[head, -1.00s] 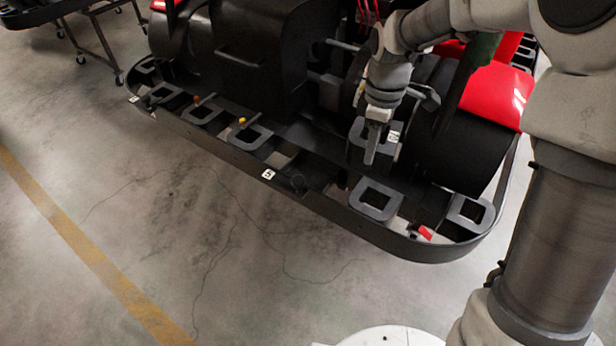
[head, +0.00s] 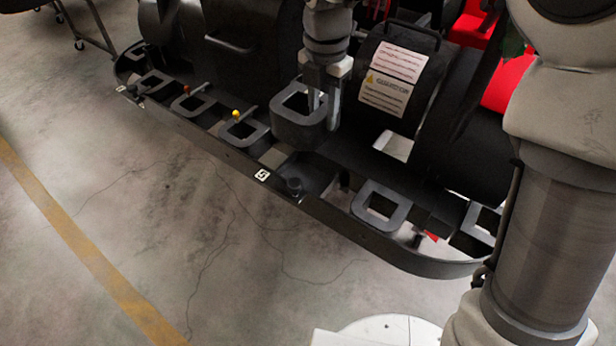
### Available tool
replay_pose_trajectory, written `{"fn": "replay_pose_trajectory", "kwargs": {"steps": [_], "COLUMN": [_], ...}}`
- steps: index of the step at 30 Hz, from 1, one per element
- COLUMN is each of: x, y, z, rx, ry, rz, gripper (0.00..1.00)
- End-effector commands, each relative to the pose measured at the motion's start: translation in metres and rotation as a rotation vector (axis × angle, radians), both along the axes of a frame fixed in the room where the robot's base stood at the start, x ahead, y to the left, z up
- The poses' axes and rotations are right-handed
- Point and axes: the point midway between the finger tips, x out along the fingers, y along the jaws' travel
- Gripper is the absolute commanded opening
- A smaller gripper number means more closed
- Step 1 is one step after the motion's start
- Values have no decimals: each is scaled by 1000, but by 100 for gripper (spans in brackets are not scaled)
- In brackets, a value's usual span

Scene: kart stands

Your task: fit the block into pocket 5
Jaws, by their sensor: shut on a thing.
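My gripper (head: 324,103) is shut on a dark grey square block (head: 290,124) with a square hole through it. One finger goes into the hole and the other is outside its right wall. The block looks roughly level and is held above the kart's bumper tray, just behind pocket 5. A white label reading 5 (head: 262,175) is on the tray's front edge. Pocket 5 (head: 318,172), right of the label, is empty of a block and has a short round dark knob (head: 294,186) near its front. The gap between block and tray is hard to judge.
Similar square blocks sit in the tray on both sides: one to the left (head: 257,139) by a yellow-tipped lever (head: 236,114), one to the right (head: 365,212). Behind stands a black drum-like housing with warning labels (head: 386,93). The floor in front is clear.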

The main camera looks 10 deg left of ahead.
Motion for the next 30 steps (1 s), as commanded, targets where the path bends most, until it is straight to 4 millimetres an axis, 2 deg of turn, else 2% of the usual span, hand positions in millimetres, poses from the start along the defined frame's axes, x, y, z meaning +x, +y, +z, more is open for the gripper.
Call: {"fn": "replay_pose_trajectory", "kwargs": {"steps": [5, 12, 15, 25, 30], "x": [-1, -1, -1, 0, -1], "y": [0, 0, 0, 0, 0], "z": [-35, -97, -116, -143, -170], "rx": [-3, -3, -2, -1, -1], "ry": [4, 4, 2, 0, 3], "rz": [11, 10, 9, 8, 8], "gripper": [0, 0, 0, 0, 0]}}
